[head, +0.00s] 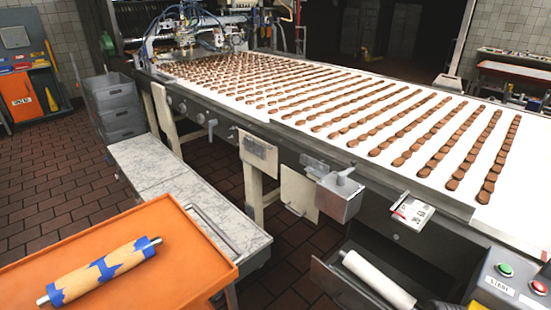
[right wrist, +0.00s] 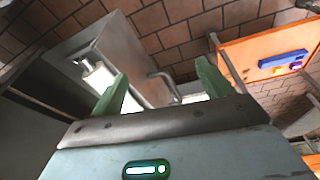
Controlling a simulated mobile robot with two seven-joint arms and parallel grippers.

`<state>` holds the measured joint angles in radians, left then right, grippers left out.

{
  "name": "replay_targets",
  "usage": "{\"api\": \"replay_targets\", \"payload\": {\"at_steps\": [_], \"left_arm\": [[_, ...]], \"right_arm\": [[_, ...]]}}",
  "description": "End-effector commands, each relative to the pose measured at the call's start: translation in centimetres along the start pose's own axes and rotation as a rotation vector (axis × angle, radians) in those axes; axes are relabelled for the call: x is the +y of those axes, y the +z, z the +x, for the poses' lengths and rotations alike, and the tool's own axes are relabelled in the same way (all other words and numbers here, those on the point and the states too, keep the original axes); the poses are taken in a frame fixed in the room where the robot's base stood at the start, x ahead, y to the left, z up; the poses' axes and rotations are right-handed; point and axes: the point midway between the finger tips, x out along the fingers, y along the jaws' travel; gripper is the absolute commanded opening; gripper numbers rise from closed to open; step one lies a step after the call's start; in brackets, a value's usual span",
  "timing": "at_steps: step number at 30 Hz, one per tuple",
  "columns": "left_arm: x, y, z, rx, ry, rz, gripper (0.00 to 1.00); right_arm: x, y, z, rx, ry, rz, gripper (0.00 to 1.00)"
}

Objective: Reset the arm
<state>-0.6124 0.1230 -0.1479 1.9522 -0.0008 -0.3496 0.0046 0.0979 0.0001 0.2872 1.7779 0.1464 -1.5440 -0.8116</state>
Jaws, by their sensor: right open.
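My right gripper (right wrist: 162,70) shows in the right wrist view with its two green fingers spread wide apart. Nothing is between the fingers. Behind it are a grey metal box or drawer (right wrist: 110,45) and brown floor tiles. A white roll (right wrist: 97,76) shows beyond the left finger. My left gripper is not in view. Neither gripper can be made out in the head view.
A conveyor (head: 290,122) carries rows of brown biscuits. An orange tray (head: 200,270) holds a tan roll with blue tape (head: 100,272). An open drawer (head: 330,275) holds a white roll (head: 378,278). A start button panel (head: 510,285) stands at the lower right.

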Motion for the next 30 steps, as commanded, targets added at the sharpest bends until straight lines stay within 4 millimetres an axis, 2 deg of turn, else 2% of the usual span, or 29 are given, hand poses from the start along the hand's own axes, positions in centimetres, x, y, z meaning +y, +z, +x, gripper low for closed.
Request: {"api": "replay_targets", "payload": {"at_steps": [1, 6, 9, 15, 26, 30], "left_arm": [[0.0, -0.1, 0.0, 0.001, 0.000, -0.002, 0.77], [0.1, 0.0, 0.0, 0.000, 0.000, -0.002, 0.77], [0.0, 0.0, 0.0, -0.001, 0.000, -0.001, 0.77], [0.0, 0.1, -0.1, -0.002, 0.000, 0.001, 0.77], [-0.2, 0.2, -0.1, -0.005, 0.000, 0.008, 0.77], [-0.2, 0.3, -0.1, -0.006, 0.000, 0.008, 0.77]], "right_arm": [[-1.3, 1.4, -0.3, -0.023, 0.015, 0.018, 0.79], [-6.5, 5.4, -2.5, -0.071, 0.062, 0.110, 0.79], [-9.5, 7.0, -4.1, -0.077, 0.073, 0.163, 0.79], [-13.8, 9.0, -6.6, -0.077, 0.069, 0.244, 0.79], [-19.4, 11.4, -10.8, -0.070, 0.032, 0.364, 0.79], [-18.9, 10.5, -9.0, -0.013, 0.043, 0.361, 0.79]]}}
